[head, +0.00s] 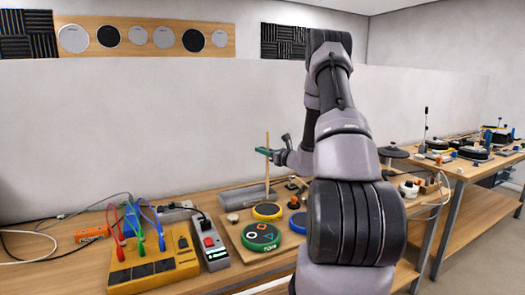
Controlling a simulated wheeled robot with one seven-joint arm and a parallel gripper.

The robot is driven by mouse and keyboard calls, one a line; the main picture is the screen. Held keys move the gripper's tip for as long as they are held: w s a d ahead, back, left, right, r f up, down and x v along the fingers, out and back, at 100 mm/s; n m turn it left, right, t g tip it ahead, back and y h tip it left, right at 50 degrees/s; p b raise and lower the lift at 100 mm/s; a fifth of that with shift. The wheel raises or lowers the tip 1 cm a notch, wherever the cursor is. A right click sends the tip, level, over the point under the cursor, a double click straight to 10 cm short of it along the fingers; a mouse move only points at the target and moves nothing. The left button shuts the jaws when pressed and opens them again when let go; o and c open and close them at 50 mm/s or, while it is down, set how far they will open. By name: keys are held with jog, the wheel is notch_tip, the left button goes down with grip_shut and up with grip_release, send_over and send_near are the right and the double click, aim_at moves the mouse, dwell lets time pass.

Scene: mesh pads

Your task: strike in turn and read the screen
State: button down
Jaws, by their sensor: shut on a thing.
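My gripper (266,152) is shut on an upright wooden stick (267,172), above the back of the bench. The stick's lower end is near a grey bar behind the pads. Three round pads sit on a wooden board (236,240): a green-rimmed dark pad (261,238) with coloured symbols at the front, a yellow-rimmed pad (267,211) behind it, and a blue-rimmed pad (298,222) to the right, partly hidden by my arm. I cannot make out a screen with a clear reading.
A yellow box (152,270) with coloured clip leads and a power strip (212,245) with a red switch stand left of the board. An orange block (91,234) and loose cables lie further left. Another cluttered table (465,168) is at the right. My arm hides the bench's middle right.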

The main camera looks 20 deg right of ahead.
notch_tip(320, 180, down, 5)
jog(key=shift+r, duration=0.1)
notch_tip(320, 180, up, 7)
send_over(267, 163)
jog(key=w, duration=0.3)
jog(key=shift+w+a, duration=0.2)
jog(key=shift+a, duration=0.1)
dwell(0.5)
